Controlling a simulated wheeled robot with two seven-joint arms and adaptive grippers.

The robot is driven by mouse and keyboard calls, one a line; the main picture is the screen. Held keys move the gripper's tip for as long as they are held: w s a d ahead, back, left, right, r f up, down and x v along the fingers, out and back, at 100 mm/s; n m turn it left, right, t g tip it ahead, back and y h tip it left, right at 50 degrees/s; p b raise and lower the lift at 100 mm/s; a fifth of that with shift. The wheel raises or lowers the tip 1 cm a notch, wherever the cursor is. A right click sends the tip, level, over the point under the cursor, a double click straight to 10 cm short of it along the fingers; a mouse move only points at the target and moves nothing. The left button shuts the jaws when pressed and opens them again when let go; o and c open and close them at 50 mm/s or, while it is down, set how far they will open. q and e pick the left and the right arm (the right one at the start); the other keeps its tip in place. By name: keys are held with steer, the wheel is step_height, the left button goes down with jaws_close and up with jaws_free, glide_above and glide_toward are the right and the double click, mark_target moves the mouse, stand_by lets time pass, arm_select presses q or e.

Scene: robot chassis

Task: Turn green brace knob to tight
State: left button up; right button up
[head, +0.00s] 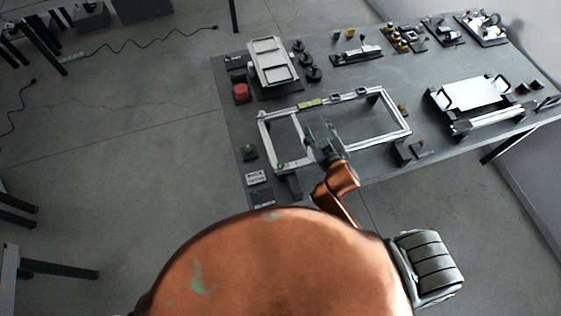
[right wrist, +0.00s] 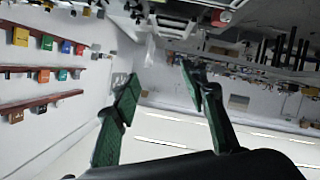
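A silver rectangular frame (head: 373,144) with crossbars lies on the grey workbench (head: 232,118) in the head view. A small green knob (head: 250,149) sits on a dark block left of the frame; I cannot tell whether it is the brace knob, or how it is turned. My right gripper (head: 319,132) is above the frame's near middle part, right of and apart from that green knob. In the right wrist view, its two green fingers (right wrist: 160,78) are spread with nothing between them. My left gripper is not in view.
A red button (head: 240,92) and a tray-like fixture (head: 270,61) stand at the bench's far left. Black round parts (head: 313,74) are beside the fixture. Another fixture with a pale plate (head: 474,92) is at right.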

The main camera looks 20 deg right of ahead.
steer(key=w+a+r+n+t+y, duration=0.2)
steer(key=a+r+n+y, duration=0.4)
steer(key=a+r, duration=0.4)
steer(key=w+a+r+n+t+y, duration=0.25)
steer(key=a+r+n+y, duration=0.3)
steer(key=a+r, duration=0.5)
steer(key=s+a+f+n+g+y, duration=0.3)
steer(key=s+a+n+g+y, duration=0.15)
steer(key=a+n+g, duration=0.4)
steer(key=s+a+f+n+g+y, duration=0.3)
steer(key=s+a+n+g, duration=0.3)
steer(key=a+n, duration=0.4)
steer(key=n+g+h, duration=0.4)
steer(key=n+h, duration=0.2)
steer(key=h, duration=1.2)
glide_above(280, 164)
step_height(280, 164, down, 24)
steer(key=shift+f, duration=0.2)
steer(key=shift+d+f, duration=0.2)
steer(key=shift+f, duration=0.15)
step_height(280, 164, down, 7)
steer(key=shift+a+r+p, duration=0.1)
steer(key=shift+p, duration=0.7)
